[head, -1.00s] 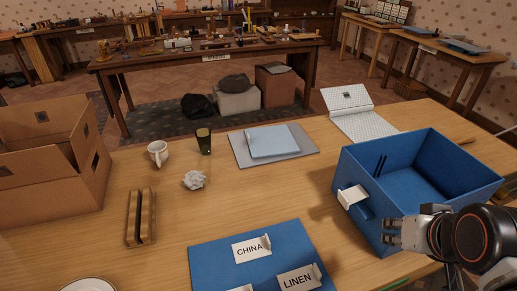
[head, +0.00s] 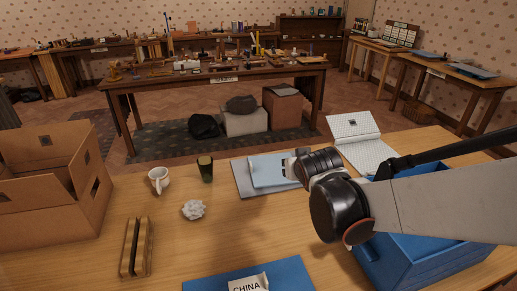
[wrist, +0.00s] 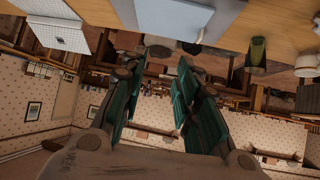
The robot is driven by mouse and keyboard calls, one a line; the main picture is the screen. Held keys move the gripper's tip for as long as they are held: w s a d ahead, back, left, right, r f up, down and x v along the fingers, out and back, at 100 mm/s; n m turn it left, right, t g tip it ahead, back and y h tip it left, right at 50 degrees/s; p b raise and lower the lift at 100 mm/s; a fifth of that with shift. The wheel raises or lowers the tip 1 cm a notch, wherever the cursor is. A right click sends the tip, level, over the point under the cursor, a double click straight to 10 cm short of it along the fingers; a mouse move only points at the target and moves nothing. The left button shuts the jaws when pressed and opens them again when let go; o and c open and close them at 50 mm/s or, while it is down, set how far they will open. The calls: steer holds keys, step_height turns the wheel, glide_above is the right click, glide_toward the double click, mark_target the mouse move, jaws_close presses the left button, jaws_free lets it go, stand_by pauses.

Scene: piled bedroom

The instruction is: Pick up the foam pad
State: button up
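A flat light-blue pad (head: 268,171), which I take to be the foam pad, lies on a larger grey sheet (head: 244,186) at the back of the wooden table. The pad also shows at the top of the wrist view (wrist: 185,18). My gripper (head: 290,166) is at the right end of the pad in the head view and covers part of it; whether it touches cannot be told. In the wrist view its two green-padded fingers (wrist: 160,68) are spread apart with nothing between them.
A blue crate (head: 420,262) stands at the right under my arm. A gridded white folder (head: 365,150) lies behind it. Left of the pad are a dark green cup (head: 205,168), a white mug (head: 158,180), crumpled paper (head: 194,210) and a cardboard box (head: 45,205).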

steer(key=w+a+f+t, duration=0.2)
steer(key=w+a+f, duration=0.4)
steer(key=w, duration=0.2)
steer(key=n+y+p, duration=0.1)
steer(key=y, duration=0.1)
glide_toward(251, 166)
steer(key=shift+t, duration=0.4)
steer(key=b+x, duration=0.2)
steer(key=x, duration=0.3)
steer(key=shift+f, duration=0.15)
steer(key=b+x, duration=0.2)
steer(key=x, duration=0.3)
steer(key=shift+d+f+b, duration=0.1)
steer(key=shift+f+b, duration=0.1)
steer(key=shift+b, duration=0.1)
jaws_close()
